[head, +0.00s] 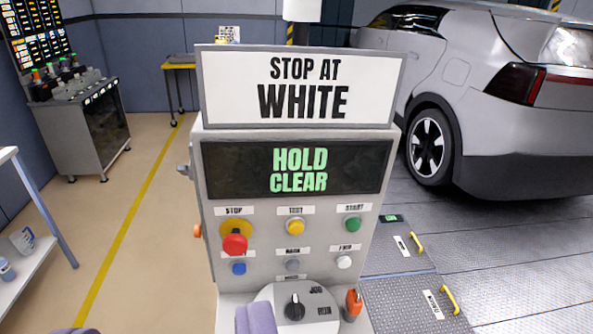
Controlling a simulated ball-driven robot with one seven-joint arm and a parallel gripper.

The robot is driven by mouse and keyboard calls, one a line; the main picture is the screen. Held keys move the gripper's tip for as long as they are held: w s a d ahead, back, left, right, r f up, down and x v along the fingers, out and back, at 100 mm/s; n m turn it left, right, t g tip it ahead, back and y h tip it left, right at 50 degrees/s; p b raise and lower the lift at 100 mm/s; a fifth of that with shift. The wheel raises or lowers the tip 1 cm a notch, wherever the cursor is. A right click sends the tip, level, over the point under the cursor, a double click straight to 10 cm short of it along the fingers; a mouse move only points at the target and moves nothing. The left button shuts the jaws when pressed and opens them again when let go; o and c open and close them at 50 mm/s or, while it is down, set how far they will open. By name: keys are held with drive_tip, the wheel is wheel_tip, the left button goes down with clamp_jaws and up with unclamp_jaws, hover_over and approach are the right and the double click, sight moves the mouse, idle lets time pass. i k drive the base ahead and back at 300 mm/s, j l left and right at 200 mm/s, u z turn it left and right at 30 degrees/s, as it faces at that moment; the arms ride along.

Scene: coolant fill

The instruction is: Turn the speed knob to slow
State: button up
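A black rotary knob (295,307) sits on a round light grey dial plate (322,300) at the bottom of the control panel (375,215). Its pointer is roughly upright. Small black words stand on the plate to its upper right and right; they are too small to read surely, and no word "slow" is readable. My gripper (166,325) shows only as two lavender fingertips at the bottom edge, set wide apart with nothing held between them. The right fingertip is in front of the dial plate's left part and hides it, left of the knob. Whether it touches the plate is unclear.
Above the dial are a red stop button (235,243) and several coloured buttons. A screen (297,168) reads "HOLD CLEAR"; a sign (302,88) reads "STOP AT WHITE". An orange-tipped part (354,302) stands right of the dial. A car (480,110) is behind right.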

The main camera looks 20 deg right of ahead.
sight(184, 169)
drive_tip(key=i+j+z, duration=0.25)
drive_tip(key=j, duration=0.3)
drive_tip(key=j+z, duration=0.25)
drive_tip(key=j, duration=0.35)
drive_tip(key=i+j+z, duration=0.1)
drive_tip(key=j+z, duration=0.15)
drive_tip(key=j, duration=0.35)
